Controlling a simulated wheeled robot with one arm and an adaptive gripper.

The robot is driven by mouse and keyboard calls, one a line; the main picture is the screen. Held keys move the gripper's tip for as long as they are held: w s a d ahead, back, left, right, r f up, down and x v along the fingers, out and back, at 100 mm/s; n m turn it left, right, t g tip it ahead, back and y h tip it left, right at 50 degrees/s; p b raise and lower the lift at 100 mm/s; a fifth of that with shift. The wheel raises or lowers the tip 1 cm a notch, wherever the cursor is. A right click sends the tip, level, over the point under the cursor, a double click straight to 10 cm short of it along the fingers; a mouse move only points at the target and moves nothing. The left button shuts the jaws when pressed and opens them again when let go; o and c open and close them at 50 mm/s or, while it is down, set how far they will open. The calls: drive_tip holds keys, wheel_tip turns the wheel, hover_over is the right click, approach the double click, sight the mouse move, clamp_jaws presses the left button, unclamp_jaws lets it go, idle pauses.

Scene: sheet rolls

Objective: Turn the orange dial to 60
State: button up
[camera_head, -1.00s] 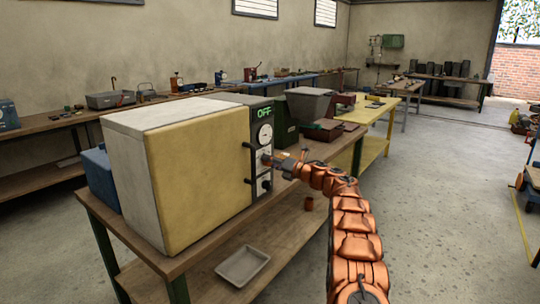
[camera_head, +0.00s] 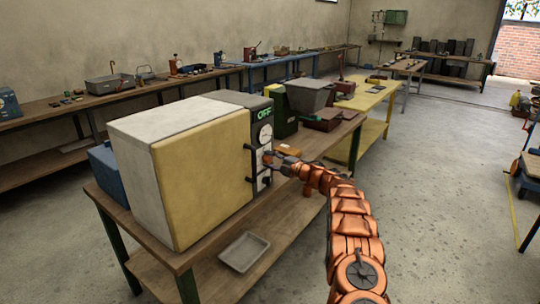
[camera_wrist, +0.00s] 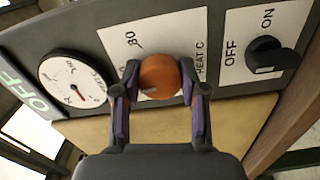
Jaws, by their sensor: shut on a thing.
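The orange dial (camera_wrist: 160,66) sits on a white scale plate on the oven's dark control panel. In the wrist view my gripper (camera_wrist: 160,80) has one finger on each side of the dial, shut on it. A small pale mark shows on the dial's lower left. Part of the scale shows above the dial, including a figure that looks like 80; the rest is hidden by the dial and fingers. "HEAT C" is printed beside it. In the head view my gripper (camera_head: 272,157) is at the panel of the oven (camera_head: 201,178), and the dial is too small to read.
A black OFF/ON knob (camera_wrist: 265,57) is to the dial's right in the wrist view. A round gauge (camera_wrist: 74,81) is to the left. A green display (camera_head: 264,114) reads OFF. Dark handles (camera_head: 250,163) jut from the oven front. A grey tray (camera_head: 244,252) lies on the lower shelf.

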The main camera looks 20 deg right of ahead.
drive_tip(key=shift+m+p, duration=0.5)
drive_tip(key=shift+m, duration=0.3)
drive_tip(key=o, duration=1.1)
drive_tip(key=shift+o, duration=0.2)
drive_tip(key=v, duration=1.2)
